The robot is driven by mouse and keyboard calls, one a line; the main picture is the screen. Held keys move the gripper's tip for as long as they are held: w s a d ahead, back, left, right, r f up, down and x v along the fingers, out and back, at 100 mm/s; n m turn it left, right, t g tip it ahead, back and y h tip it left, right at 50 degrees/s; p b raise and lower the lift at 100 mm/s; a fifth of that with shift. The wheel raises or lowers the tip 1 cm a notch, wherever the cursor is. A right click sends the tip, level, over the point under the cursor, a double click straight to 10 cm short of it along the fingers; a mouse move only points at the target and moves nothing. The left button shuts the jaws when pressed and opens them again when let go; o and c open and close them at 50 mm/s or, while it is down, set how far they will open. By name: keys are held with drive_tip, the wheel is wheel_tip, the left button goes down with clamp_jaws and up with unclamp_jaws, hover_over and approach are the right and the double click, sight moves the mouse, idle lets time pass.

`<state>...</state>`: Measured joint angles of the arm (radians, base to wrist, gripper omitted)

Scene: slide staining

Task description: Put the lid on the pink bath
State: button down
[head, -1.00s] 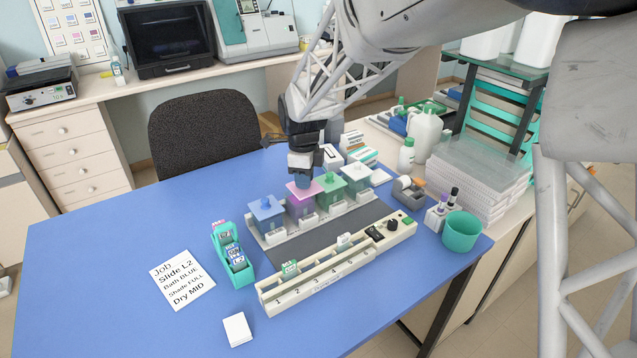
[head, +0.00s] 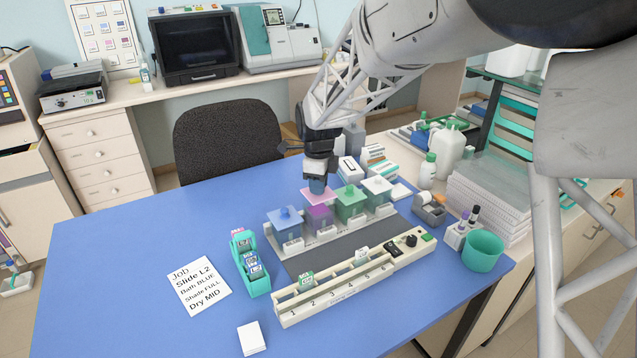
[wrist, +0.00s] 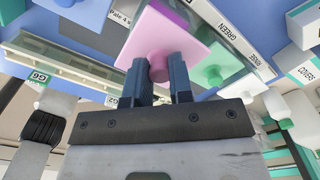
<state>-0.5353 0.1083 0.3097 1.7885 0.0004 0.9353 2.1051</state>
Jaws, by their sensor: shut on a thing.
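My gripper (head: 317,186) is shut on the knob of a square pink lid (head: 316,196), above the row of baths. In the wrist view, the fingers (wrist: 159,82) straddle the knob of the pink lid (wrist: 152,36). The pink bath (head: 320,218) stands between the blue and green baths. Its purple-pink inside shows below the lid's near edge, so the lid is apart from it, raised and slightly toward the back. The far part of the bath's rim is hidden by the lid.
The blue bath (head: 285,226) stands left, the green bath (head: 350,206) right, with a white-lidded bath (head: 378,193) beyond; all three are lidded. A numbered slide rail (head: 345,288) and a teal slide holder (head: 252,275) are in front. The blue table's left side is clear.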

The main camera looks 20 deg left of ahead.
drive_tip(key=shift+f, duration=1.75)
drive_tip(key=shift+f, duration=0.25)
drive_tip(key=c, duration=0.9)
unclamp_jaws()
drive_tip(key=shift+c, duration=0.2)
drive_tip(key=shift+r, duration=3.9)
